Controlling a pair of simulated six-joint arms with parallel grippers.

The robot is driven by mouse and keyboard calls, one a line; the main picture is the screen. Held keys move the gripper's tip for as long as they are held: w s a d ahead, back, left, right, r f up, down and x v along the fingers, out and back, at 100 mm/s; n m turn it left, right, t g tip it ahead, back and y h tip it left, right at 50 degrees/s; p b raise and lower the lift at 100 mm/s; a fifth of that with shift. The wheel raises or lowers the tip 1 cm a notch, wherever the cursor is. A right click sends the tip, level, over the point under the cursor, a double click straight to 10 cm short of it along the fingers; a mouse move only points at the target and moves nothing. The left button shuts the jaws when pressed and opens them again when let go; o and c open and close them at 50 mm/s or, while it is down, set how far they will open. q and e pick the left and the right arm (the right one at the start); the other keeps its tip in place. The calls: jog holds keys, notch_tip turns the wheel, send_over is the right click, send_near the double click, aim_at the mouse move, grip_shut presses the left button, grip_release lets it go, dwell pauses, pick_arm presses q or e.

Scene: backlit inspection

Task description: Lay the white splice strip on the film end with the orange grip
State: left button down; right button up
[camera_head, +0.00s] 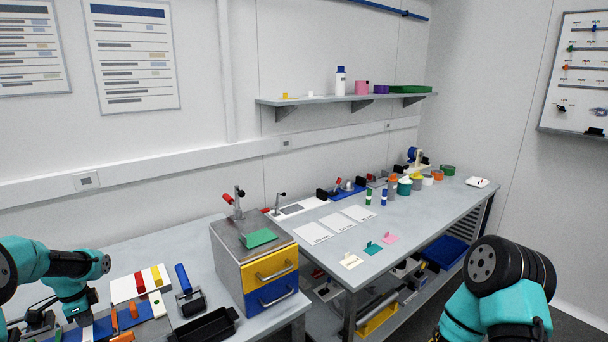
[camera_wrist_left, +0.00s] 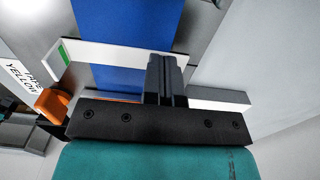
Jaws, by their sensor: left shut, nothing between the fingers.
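My left gripper (camera_wrist_left: 166,64) is shut and empty, with its dark fingers over the blue film (camera_wrist_left: 125,25) in the left wrist view. The film also shows at the lower left of the head view (camera_head: 103,327). A white strip with a green end (camera_wrist_left: 95,53) crosses the film by the fingertips; I cannot tell whether they touch it. It appears to be the splice strip. An orange grip (camera_wrist_left: 52,103) is left of the fingers, beside another pale strip partly hidden by the gripper. In the head view my left arm hides its fingertips. My right gripper is not clearly visible.
A white card (camera_head: 122,290) with red and yellow pieces lies behind the film. A blue-handled roller (camera_head: 184,280) and black tray (camera_head: 205,327) stand to the right. A drawer box (camera_head: 236,275) stands beyond them. Another bench (camera_head: 420,220) extends to the right.

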pick_arm(q)
jog(key=shift+r, duration=2)
jog(key=shift+r, duration=0.1)
notch_tip(320, 180, up, 17)
jog(key=shift+r, duration=0.15)
send_over(88, 338)
notch_tip(88, 338, down, 14)
jog(key=shift+f, duration=3.45)
jog(key=shift+f, duration=0.3)
